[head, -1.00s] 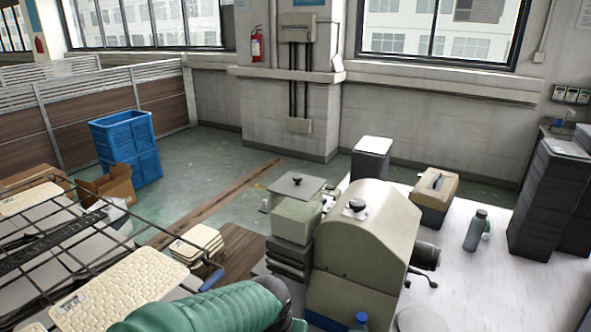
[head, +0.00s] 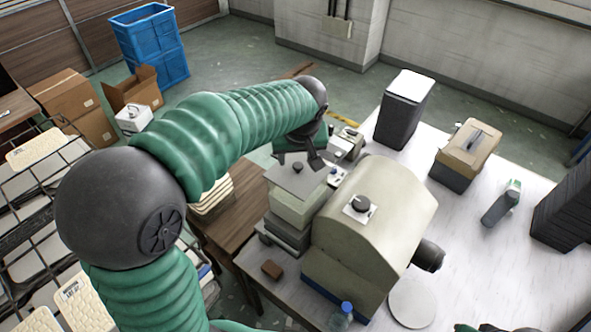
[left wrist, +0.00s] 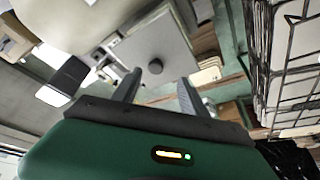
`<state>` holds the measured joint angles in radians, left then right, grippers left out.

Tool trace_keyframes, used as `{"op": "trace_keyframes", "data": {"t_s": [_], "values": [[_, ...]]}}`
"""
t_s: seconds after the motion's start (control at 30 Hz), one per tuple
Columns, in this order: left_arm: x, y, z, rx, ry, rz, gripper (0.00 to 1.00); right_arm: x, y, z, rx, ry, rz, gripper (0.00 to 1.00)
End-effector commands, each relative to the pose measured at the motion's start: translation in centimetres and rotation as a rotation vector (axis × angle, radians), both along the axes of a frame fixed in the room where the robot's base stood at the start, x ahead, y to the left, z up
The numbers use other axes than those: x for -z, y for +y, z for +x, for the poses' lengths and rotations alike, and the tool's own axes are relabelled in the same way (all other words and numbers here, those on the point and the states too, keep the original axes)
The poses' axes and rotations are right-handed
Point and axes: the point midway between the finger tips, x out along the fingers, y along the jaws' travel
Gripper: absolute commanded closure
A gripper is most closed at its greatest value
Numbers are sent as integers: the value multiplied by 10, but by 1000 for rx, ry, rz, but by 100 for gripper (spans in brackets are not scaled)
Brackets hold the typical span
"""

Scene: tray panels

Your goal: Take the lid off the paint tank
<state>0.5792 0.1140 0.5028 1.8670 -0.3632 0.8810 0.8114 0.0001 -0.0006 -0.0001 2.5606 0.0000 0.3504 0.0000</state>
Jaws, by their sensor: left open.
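The paint tank (head: 290,208) is a pale box beside the rounded beige machine, on top of dark blocks. Its flat grey lid (head: 316,181) lies on it, with a black knob (head: 298,167) in the middle. My left gripper (head: 314,157) hangs over the far part of the lid, close to the knob. In the left wrist view its two fingers (left wrist: 157,88) are apart and empty. The knob (left wrist: 155,66) shows just past the fingertips, roughly between them, on the lid (left wrist: 145,42). I cannot tell the exact gap.
The beige machine (head: 385,200) with its own black knob stands right of the tank. A wire rack (head: 35,165) with pale panels is at left.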

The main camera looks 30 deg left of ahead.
Motion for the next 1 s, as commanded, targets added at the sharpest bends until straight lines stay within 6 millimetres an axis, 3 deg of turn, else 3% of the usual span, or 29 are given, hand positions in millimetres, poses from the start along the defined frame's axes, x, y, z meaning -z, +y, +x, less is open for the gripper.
{"op": "trace_keyframes", "data": {"t_s": [0.2, 0.33, 0.57, 0.9, 1.0], "values": [[27, 5, 6, 2, 7, -3, 49, -25, 0, 0, 0, -1, 0, 64], [45, 8, 10, 1, -1, 2, 49, -25, 0, 0, 0, -1, 0, 64], [49, 11, 13, 1, -2, 2, 49, -24, 0, 0, 0, 0, 0, 64], [50, 11, 14, 2, -2, 0, 94, -24, 0, 0, 0, 0, 0, 64], [49, 11, 14, 1, -3, 2, 100, -24, 0, 0, 0, 0, 0, 64]]}}
